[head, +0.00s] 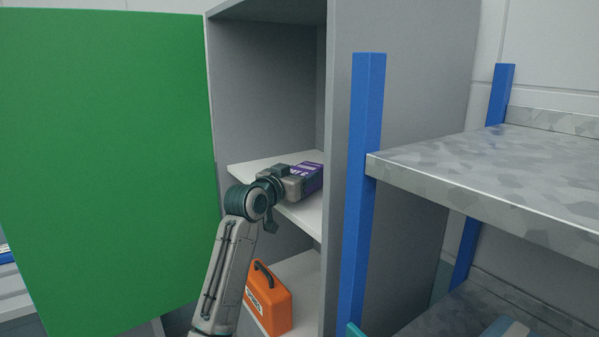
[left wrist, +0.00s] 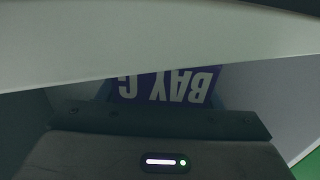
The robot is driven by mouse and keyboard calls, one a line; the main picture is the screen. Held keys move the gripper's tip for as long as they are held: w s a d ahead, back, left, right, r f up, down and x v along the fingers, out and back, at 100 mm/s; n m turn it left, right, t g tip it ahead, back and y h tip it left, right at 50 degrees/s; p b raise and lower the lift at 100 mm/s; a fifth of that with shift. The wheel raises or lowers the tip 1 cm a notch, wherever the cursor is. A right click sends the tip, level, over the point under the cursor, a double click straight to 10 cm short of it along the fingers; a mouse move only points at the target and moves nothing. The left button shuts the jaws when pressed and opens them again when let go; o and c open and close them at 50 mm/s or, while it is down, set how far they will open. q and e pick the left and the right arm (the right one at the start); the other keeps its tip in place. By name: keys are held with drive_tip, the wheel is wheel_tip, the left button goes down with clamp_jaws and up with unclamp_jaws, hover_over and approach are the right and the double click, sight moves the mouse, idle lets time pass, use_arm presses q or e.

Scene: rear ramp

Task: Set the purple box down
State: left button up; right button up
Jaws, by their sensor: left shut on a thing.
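The purple box (head: 313,178) is at the middle shelf (head: 248,169) of the grey cabinet, with white lettering on it. My left gripper (head: 298,181) is shut on it, reaching in over the shelf. I cannot tell whether the box touches the shelf. In the left wrist view the box (left wrist: 168,84) shows upside-down white letters, "BAY" and part of another, beyond the gripper body. A pale edge crosses above it and hides its upper part. My right gripper is not in view.
The cabinet's green door (head: 105,170) stands open at left. An orange case (head: 268,302) stands on the cabinet's lower shelf. A blue post (head: 363,190) and a metal rack shelf (head: 490,175) stand close at right.

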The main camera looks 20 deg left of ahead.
use_arm(q)
drive_tip(key=shift+f, duration=0.4)
drive_tip(key=o, duration=1.1)
drive_tip(key=shift+f, duration=0.15)
drive_tip(key=shift+s, duration=0.1)
